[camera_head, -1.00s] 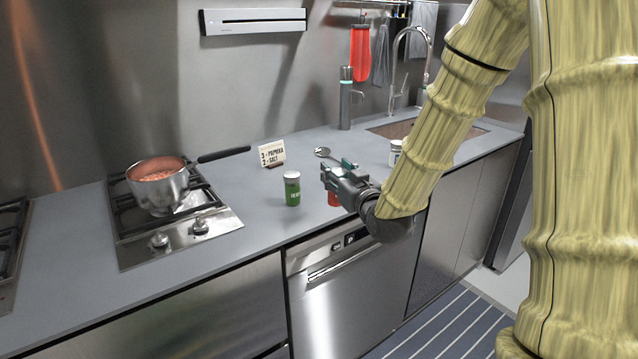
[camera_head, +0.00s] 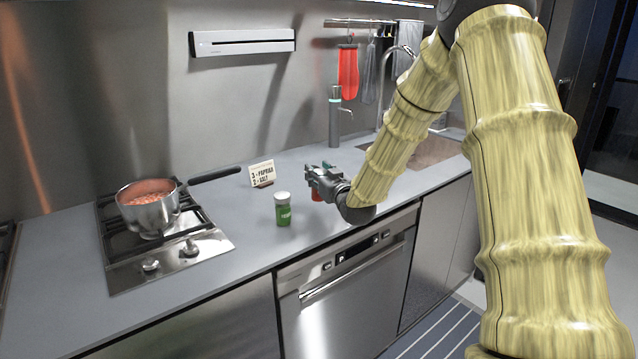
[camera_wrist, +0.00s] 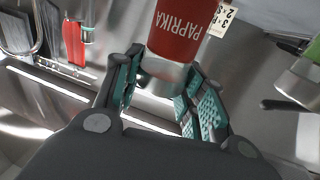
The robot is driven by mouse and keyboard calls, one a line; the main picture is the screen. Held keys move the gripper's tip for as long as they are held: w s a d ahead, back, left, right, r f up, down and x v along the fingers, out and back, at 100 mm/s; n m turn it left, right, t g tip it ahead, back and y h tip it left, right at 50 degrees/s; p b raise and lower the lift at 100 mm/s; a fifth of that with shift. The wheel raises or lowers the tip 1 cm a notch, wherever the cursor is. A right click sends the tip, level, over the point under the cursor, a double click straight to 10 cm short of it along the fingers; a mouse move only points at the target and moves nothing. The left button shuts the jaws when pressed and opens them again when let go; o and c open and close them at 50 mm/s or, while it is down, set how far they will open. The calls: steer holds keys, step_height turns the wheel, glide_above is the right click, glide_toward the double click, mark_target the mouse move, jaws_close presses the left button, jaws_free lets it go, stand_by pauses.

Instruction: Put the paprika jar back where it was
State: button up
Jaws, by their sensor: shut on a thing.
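The paprika jar (camera_wrist: 180,38) is red with a silver lid, and its PAPRIKA label reads upside down in the wrist view. My gripper (camera_wrist: 165,85) is shut on its lid end, with teal pads on both sides. In the head view my gripper (camera_head: 318,172) is over the counter, right of the green jar. Only a small red part of the paprika jar (camera_head: 317,195) shows below the fingers there. I cannot tell how far its base is from the counter.
A green jar (camera_head: 283,209) stands close to the left of my gripper. The sink (camera_head: 435,152) is at right. The front counter is bare.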

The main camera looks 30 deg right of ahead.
steer(key=shift+f, duration=1.7)
steer(key=shift+f, duration=0.15)
steer(key=o, duration=1.1)
steer(key=shift+c, duration=0.2)
steer(key=s, duration=0.4)
steer(key=s+a, duration=0.1)
steer(key=s, duration=0.3)
steer(key=s+b, duration=0.1)
steer(key=s, duration=0.3)
steer(key=shift+a+r, duration=0.2)
steer(key=shift+a, duration=0.15)
steer(key=shift+w, duration=0.1)
